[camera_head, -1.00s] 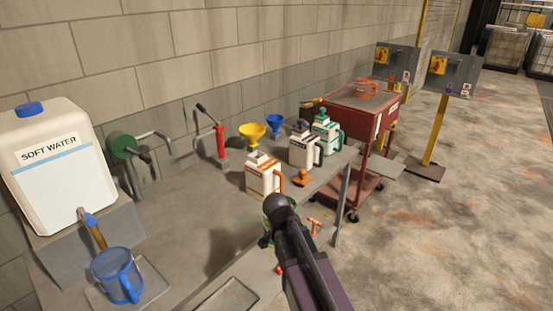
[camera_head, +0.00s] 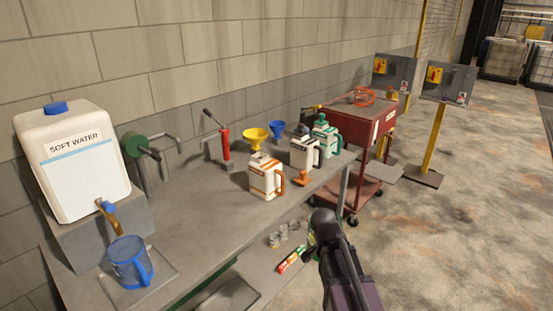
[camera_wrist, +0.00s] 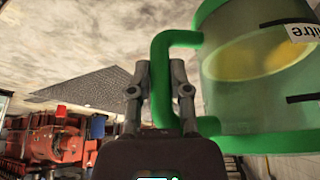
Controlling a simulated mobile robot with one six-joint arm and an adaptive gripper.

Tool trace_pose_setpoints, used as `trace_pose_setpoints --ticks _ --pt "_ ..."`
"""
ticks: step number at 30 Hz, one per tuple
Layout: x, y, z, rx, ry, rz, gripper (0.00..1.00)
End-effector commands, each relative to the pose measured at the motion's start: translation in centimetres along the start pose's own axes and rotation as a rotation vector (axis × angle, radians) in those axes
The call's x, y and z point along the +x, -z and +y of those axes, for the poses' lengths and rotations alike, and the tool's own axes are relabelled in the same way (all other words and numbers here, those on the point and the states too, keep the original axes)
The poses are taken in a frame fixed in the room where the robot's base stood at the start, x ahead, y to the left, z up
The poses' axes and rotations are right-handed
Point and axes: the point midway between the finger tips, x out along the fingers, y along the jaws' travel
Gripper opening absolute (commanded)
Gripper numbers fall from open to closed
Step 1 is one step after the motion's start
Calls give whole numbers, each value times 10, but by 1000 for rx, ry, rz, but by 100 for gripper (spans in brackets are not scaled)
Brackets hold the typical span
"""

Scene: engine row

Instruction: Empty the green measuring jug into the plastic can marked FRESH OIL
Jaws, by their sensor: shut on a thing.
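My gripper (camera_wrist: 160,95) is shut on the handle of the green measuring jug (camera_wrist: 255,110). The jug is clear with green trim and holds yellowish liquid; its lettering appears upside down in the wrist view. In the head view my gripper (camera_head: 322,228) hangs in front of the bench's front edge, and my arm hides most of the jug. Three white plastic cans stand on the bench: one with orange trim (camera_head: 265,180), one with dark trim (camera_head: 304,154) and one with green trim (camera_head: 326,138). Their labels are too small to read, so I cannot tell which is FRESH OIL.
A yellow funnel (camera_head: 255,137), a blue funnel (camera_head: 277,130) and a red pump (camera_head: 225,145) stand behind the cans. A SOFT WATER container (camera_head: 75,175) and a blue jug (camera_head: 130,268) are at left. A red trolley (camera_head: 365,125) stands beyond the bench.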

Motion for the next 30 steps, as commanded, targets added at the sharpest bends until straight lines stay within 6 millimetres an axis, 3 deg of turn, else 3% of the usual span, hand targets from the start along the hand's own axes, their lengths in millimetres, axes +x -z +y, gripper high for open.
trace_pose_setpoints --ticks 30 --pt "3 9 5 16 -5 1 0"
